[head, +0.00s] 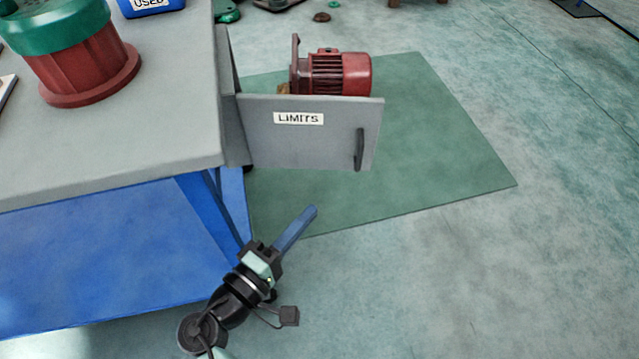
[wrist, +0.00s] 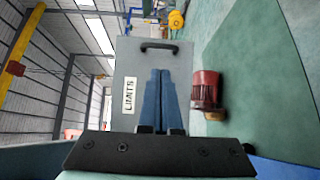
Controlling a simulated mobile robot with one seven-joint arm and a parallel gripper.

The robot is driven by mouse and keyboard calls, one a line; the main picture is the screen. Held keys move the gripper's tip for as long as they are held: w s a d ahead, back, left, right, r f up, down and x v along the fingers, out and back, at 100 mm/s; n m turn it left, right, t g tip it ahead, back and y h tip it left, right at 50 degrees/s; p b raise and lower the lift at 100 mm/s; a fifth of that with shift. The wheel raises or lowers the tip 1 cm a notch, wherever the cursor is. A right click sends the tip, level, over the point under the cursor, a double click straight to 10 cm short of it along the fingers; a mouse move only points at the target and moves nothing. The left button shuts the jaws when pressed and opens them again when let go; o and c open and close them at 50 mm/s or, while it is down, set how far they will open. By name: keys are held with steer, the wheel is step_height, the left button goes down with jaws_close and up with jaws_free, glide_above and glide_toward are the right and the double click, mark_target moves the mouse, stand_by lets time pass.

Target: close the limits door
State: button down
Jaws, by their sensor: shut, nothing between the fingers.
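The limits door (head: 325,147) is a grey panel with a "LIMITS" label and a dark handle (head: 359,149) near its free edge. It stands swung open, sticking out to the right from the grey cabinet (head: 231,110) at the bench's side. In the wrist view the door (wrist: 128,62) fills the middle, with its handle (wrist: 159,47) at the top. My gripper (head: 312,210) is below and in front of the door in the head view, its blue fingers together and empty. In the wrist view the fingers (wrist: 160,72) overlap the door; I cannot tell whether they touch it.
A red motor (head: 340,74) stands behind the door on a green mat (head: 440,150). The grey-topped bench (head: 150,140) with blue sides is at the left, carrying a red and green drum-shaped part (head: 80,60) and a blue "USED" bin (head: 150,8).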

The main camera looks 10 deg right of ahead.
mark_target(357, 161)
steer(key=b+x, duration=0.2)
steer(key=x, duration=1)
steer(key=shift+s+d+b, duration=0.1)
steer(key=shift+b, duration=0.25)
steer(key=shift+w+d+r, duration=0.1)
steer(key=shift+w+d, duration=0.2)
steer(key=shift+d, duration=0.05)
